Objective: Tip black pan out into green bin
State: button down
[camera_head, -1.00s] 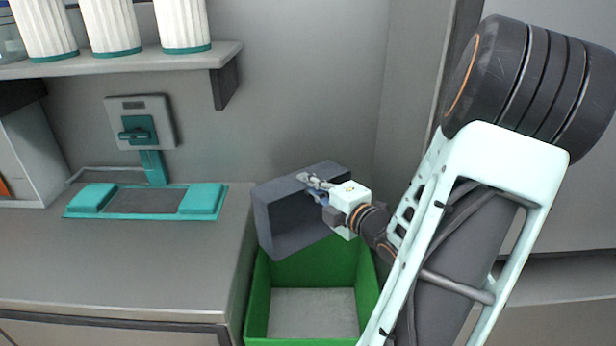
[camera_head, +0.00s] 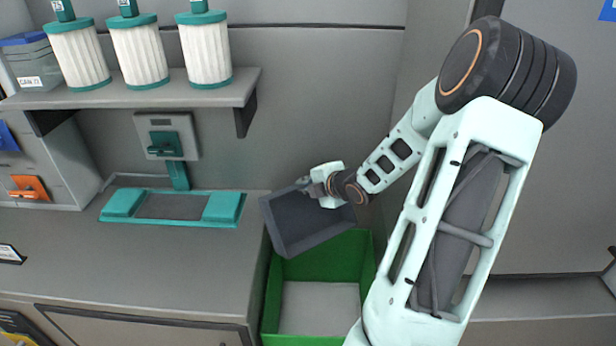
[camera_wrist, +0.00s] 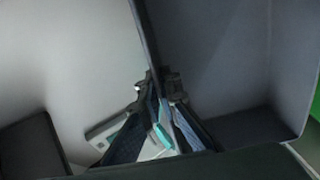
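The black pan (camera_head: 300,220) is a dark rectangular tray. In the head view it hangs tilted above the back left part of the green bin, its hollow side facing the camera and no contents visible in it. My gripper (camera_head: 307,187) is at the pan's upper edge, shut on its wall. In the wrist view the pan (camera_wrist: 215,60) fills the right side, and my gripper's fingers (camera_wrist: 160,105) pinch its thin wall. The green bin (camera_head: 272,300) stands below, right of the counter. Its visible grey floor looks bare.
A grey counter (camera_head: 150,265) lies left of the bin, with a teal-edged fixture (camera_head: 222,208) on it. A shelf (camera_head: 130,95) above holds white and teal canisters (camera_head: 207,50). A wall is close behind the pan.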

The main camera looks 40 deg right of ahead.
jog(key=shift+w+g+p, duration=2.35)
jog(key=shift+g+p, duration=0.15)
jog(key=shift+p, duration=3.25)
jog(key=shift+w+f+g+p, duration=0.15)
jog(key=shift+g+p, duration=0.35)
jog(key=shift+p, duration=0.7)
jog(key=shift+d+f+g+b, duration=0.1)
jog(key=shift+f+g+b, duration=0.25)
jog(key=shift+f+g, duration=0.25)
jog(key=f+g, duration=0.1)
jog(key=g, duration=0.2)
jog(key=shift+w+f+g, duration=0.3)
jog(key=shift+w+f, duration=0.1)
